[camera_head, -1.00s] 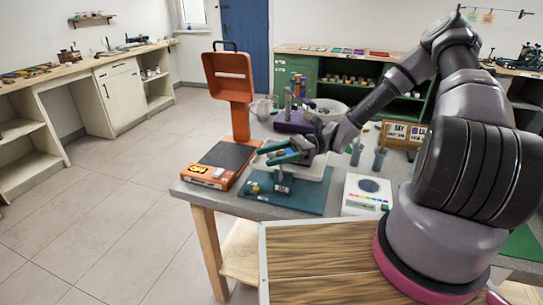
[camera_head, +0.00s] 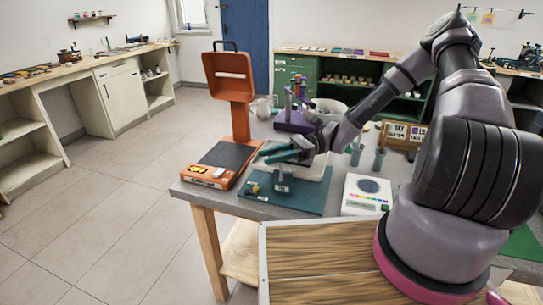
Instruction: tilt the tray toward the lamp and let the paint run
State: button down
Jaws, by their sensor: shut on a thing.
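A shallow white tray (camera_head: 317,172) is on the grey worktable, behind a small teal stand (camera_head: 283,182). Its left part is largely covered by my gripper. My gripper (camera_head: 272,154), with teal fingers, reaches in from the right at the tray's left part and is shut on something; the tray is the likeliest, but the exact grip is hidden. I cannot make out the tray's tilt or any paint in it. An orange device with an upright head (camera_head: 230,77) stands to the left of the tray; it may be the lamp.
A white device with a dark round pad (camera_head: 367,190) is right of the teal board (camera_head: 300,203). Teal cups (camera_head: 379,158), a purple rack (camera_head: 293,120) and a white bowl (camera_head: 331,106) stand farther back. Floor is clear at left.

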dwell(0.8)
jog(key=shift+w+a+f+m+t+h, duration=0.15)
jog(key=shift+w+a+f+m+h, duration=0.1)
jog(key=shift+a+m+h, duration=0.2)
jog(key=shift+w+a+f+m+t+h, duration=0.15)
jog(key=shift+w+a+m+h, duration=0.05)
jog(key=shift+a+m+h, duration=0.2)
jog(key=shift+a, duration=0.1)
jog(key=c, duration=0.5)
grip_release()
jog(key=shift+c, duration=0.2)
jog(key=v, duration=1)
jog(key=shift+w+d, duration=0.15)
jog(key=shift+d, duration=0.2)
jog(key=shift+r, duration=0.1)
